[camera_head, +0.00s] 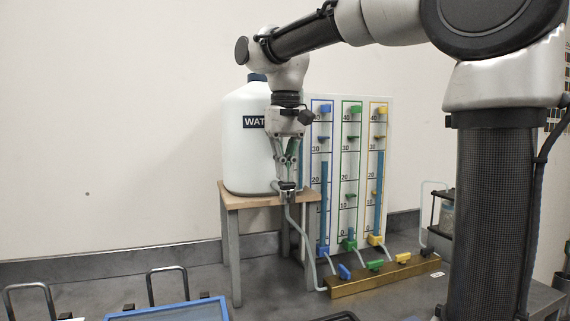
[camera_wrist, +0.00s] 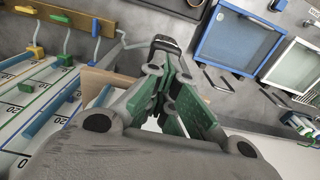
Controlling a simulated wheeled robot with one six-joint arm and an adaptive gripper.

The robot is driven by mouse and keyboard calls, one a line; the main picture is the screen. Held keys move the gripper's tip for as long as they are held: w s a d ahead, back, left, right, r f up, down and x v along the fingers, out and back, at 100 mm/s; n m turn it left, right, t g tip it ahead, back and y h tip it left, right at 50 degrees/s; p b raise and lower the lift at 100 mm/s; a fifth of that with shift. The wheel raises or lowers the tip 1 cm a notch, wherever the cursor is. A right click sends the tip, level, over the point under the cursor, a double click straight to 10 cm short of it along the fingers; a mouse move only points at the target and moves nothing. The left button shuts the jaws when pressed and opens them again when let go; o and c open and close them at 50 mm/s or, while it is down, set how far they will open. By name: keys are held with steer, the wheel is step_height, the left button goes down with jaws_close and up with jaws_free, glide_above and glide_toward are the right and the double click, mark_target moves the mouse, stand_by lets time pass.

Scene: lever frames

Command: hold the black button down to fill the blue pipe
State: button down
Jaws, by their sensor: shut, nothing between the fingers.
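My gripper (camera_head: 287,183) points down with its fingers closed, in front of the white water jug (camera_head: 243,150) on its small wooden stand. Its fingertips are at a dark tap part just above a grey hose; the black button is not clearly distinguishable there. In the wrist view, a black tap part (camera_wrist: 166,43) shows just beyond the closed green-sided fingers (camera_wrist: 157,70). Whether they touch it cannot be told. The blue pipe (camera_head: 324,195) on the white panel holds a blue column reaching between the 20 and 30 marks.
A green pipe (camera_head: 351,190) and a yellow pipe (camera_head: 377,190), with blue liquid to about 30, stand beside it. Blue (camera_head: 344,271), green (camera_head: 375,265) and yellow (camera_head: 403,258) levers sit on a brass manifold (camera_head: 350,286). A blue-rimmed tray (camera_head: 222,306) lies in front.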

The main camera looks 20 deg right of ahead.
steer(key=shift+s+f, duration=0.1)
steer(key=shift+f, duration=0.45)
stand_by(0.4)
step_height(320, 180, up, 13)
stand_by(0.4)
stand_by(1.2)
steer(key=s+d+f+t, duration=0.1)
steer(key=s+d+f, duration=0.4)
steer(key=f, duration=0.3)
steer(key=s+d+f+t, duration=0.1)
steer(key=s+d+f, duration=0.4)
steer(key=s+f, duration=0.2)
steer(key=s+d+f+t, duration=0.2)
steer(key=s+d+f, duration=0.2)
steer(key=f, duration=0.7)
steer(key=shift+s+d+f, duration=0.15)
steer(key=shift+s+d, duration=0.25)
steer(key=shift+s, duration=0.75)
steer(key=c, duration=2.2)
jaws_free()
